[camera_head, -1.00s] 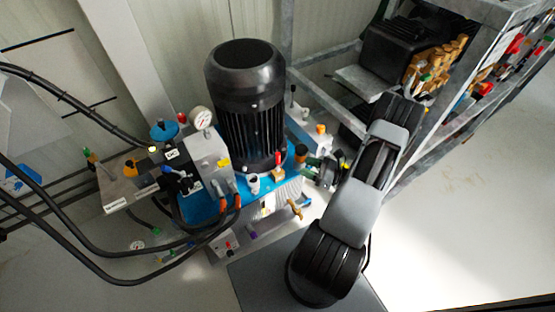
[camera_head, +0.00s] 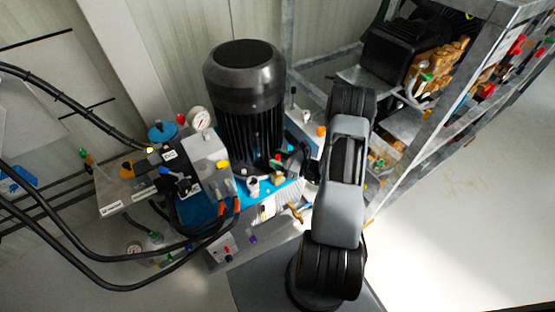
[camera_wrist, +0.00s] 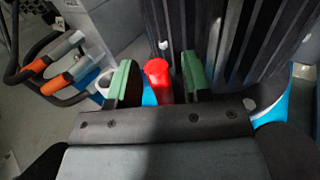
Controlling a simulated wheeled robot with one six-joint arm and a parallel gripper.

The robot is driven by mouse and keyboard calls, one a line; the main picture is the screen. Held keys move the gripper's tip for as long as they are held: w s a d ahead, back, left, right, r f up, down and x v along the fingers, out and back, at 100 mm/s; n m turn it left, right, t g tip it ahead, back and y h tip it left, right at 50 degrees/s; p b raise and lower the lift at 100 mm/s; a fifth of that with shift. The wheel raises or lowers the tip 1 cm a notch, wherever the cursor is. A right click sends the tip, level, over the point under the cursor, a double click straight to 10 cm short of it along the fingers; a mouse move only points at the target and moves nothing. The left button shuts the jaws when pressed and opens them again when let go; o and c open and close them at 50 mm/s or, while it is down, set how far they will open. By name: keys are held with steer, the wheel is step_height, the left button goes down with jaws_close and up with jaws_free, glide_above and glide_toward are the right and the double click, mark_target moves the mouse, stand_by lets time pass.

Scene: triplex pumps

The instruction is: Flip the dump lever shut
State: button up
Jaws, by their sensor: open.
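In the wrist view a red lever handle (camera_wrist: 158,80) stands up from the blue pump base. It fits the dump lever, though no label can be read. My gripper (camera_wrist: 157,77) is open, with one green finger on each side of the handle and a gap showing on both sides. Whether the handle is fully between the fingers in depth, I cannot tell.
The ribbed motor body (camera_wrist: 235,40) rises just beyond the fingers. Orange-sleeved hose fittings (camera_wrist: 60,82) are to the left in the wrist view. A gauge (camera_head: 199,118) and valve block stand left of the motor. A metal rack (camera_head: 455,110) is to the right; the floor beyond is clear.

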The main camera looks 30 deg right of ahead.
jaws_close()
stand_by(0.3)
steer(key=shift+f, duration=0.1)
